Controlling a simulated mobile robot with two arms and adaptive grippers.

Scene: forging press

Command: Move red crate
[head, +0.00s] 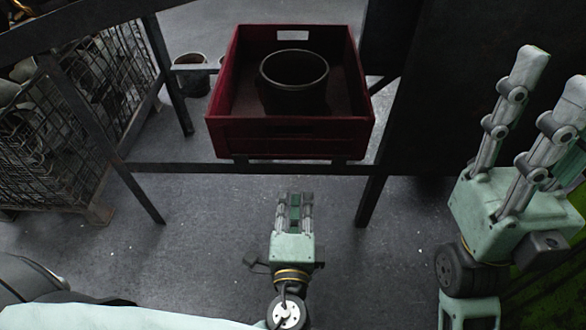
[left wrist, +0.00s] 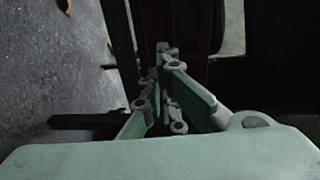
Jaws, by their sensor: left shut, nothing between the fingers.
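The red crate (head: 290,135) rests on a dark metal stand in the upper middle of the head view, with a handle slot in its far wall. A dark round pot (head: 296,84) stands inside it. My left gripper (head: 294,200) is in front of the crate and below it in the picture, apart from it, shut and empty. Its fingers also show in the left wrist view (left wrist: 165,75), close together. My right gripper (head: 556,78) is at the right, its fingers spread with nothing between them, well away from the crate.
The stand's front bar (head: 180,168) and legs lie between my left gripper and the crate. A wire mesh bin (head: 50,140) with dark parts is at the left. Small pots (head: 191,75) stand on the floor behind. A dark panel (head: 455,80) closes the right.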

